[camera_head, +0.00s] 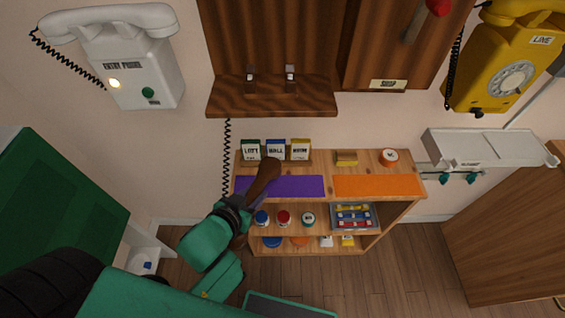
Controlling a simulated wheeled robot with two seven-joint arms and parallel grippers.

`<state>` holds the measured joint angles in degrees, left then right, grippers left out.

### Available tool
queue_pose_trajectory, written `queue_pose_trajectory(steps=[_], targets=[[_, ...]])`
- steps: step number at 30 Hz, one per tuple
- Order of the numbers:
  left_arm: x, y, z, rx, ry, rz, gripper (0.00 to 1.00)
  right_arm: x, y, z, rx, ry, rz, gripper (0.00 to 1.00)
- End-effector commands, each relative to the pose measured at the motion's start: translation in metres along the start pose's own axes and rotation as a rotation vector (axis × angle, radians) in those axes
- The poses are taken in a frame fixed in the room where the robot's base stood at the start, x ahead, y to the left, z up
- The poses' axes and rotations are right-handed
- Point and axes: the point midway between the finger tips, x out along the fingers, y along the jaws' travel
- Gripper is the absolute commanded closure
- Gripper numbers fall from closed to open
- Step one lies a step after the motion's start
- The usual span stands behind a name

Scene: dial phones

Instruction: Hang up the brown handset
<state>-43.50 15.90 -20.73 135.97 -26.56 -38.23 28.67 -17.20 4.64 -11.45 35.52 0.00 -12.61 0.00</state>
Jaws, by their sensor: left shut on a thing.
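The brown handset (265,180) is in my left gripper (240,211), which is shut on it. The brown wooden wall phone (270,40) is above, at top centre. Two small metal cradle prongs (250,78) (290,76) stand empty at its wooden ledge (270,104). A black coiled cord (227,150) hangs from below the ledge down behind my gripper. The handset is apart from the prongs. My right gripper is not in view.
A white phone (140,75) hangs at upper left and a yellow phone (500,70) at upper right. A wooden shelf (405,205) with cards, mats and jars stands below. A white wall tray (480,147) is at right, a green panel (60,200) at left.

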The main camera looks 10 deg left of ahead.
Motion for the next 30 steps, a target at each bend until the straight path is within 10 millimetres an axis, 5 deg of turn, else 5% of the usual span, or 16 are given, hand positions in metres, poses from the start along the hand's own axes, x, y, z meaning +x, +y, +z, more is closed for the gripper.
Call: queue_pose_trajectory(steps=[8, 15, 21, 30], targets=[[-0.001, 0.055, 0.018, 0.345, 0.003, 0.481, 1.0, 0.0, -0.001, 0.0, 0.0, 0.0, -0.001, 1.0], [-0.034, 0.09, 0.038, 0.591, 0.001, 0.843, 1.0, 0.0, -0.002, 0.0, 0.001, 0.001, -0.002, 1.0], [-0.054, 0.1, 0.046, 0.666, 0.001, 0.965, 1.0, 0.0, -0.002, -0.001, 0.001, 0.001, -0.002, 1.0], [-0.05, 0.099, 0.047, 0.666, 0.002, 0.967, 1.0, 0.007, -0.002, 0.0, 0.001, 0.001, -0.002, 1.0]])
